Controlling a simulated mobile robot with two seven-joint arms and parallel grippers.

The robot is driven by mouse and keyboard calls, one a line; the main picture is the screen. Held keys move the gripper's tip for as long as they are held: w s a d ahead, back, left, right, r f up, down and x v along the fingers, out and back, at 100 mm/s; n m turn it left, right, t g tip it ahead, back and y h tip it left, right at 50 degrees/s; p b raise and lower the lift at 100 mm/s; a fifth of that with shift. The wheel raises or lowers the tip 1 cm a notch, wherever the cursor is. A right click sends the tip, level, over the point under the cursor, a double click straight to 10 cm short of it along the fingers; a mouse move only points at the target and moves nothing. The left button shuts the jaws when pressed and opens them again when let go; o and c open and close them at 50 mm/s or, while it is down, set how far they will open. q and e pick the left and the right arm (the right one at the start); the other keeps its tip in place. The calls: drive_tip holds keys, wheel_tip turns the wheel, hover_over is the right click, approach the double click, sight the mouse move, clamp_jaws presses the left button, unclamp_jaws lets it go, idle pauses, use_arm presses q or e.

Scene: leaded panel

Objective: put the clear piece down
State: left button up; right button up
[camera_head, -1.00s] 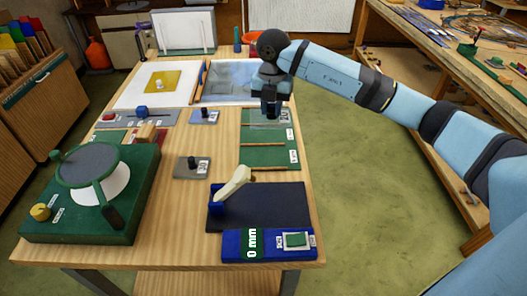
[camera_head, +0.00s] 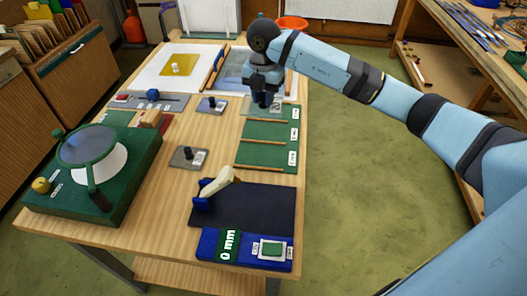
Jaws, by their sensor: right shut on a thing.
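My right gripper (camera_head: 264,96) reaches in from the right and is shut on the clear piece (camera_head: 274,108), a see-through pane with a dark knob. The pane is over the back section of the green board (camera_head: 266,156), which has wooden strips across it and white labels on its right side. I cannot tell whether the pane touches the board or hangs just above it. The gripper hides part of the pane. My left gripper is not in view.
Two grey plates with dark knobs (camera_head: 209,107) (camera_head: 187,158) lie left of the board. A dark mat (camera_head: 262,208) with a cream-handled tool (camera_head: 217,181) is in front. A green base with a round lens (camera_head: 88,147) stands at left. Bare wood lies between.

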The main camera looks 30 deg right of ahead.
drive_tip(key=shift+w+f, duration=0.1)
drive_tip(key=p, duration=0.3)
hover_over(263, 156)
wheel_tip(263, 156, down, 14)
drive_tip(key=shift+f, duration=0.25)
wheel_tip(263, 156, down, 4)
drive_tip(key=shift+f, duration=0.65)
drive_tip(key=shift+f, duration=0.15)
drive_tip(key=o, duration=0.8)
